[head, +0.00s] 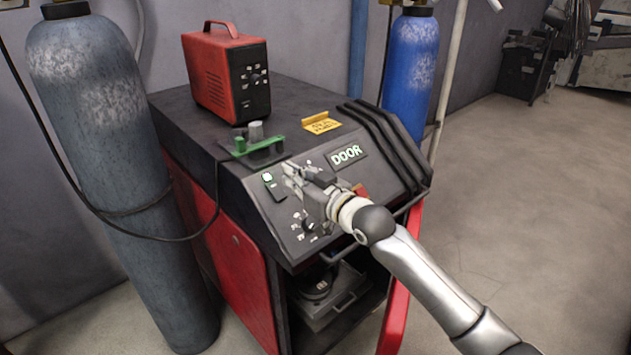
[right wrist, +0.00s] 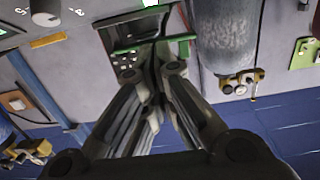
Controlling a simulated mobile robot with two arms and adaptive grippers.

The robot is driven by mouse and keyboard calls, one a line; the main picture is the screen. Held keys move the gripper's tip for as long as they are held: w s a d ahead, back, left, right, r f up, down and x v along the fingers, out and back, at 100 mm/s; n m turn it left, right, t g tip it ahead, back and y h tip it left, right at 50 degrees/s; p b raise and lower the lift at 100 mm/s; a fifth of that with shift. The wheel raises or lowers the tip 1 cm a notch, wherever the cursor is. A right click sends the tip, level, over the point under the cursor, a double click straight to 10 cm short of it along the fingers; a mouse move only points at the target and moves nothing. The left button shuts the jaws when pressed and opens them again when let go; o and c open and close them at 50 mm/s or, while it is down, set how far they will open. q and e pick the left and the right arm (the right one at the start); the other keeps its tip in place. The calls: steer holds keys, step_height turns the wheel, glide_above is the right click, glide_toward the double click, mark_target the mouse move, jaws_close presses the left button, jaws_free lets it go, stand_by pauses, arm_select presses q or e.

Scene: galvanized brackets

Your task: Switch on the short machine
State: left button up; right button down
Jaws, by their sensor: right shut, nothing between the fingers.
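A low black and red machine (head: 175,115) stands between two gas cylinders in the head view. My left gripper is not in view.
A red box (head: 215,75) with a handle and a yellow sign (head: 321,122) stand on the machine's top. A grey cylinder (head: 110,130) is at left, a blue cylinder (head: 411,75) behind at right. A dark hose hangs at left. The floor (head: 540,200) at right is clear.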

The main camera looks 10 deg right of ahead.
steer(key=r+b+v, duration=0.1)
steer(key=v, duration=0.5)
steer(key=shift+s+d+r, duration=0.1)
steer(key=shift+s+d, duration=0.05)
steer(key=shift+s, duration=0.05)
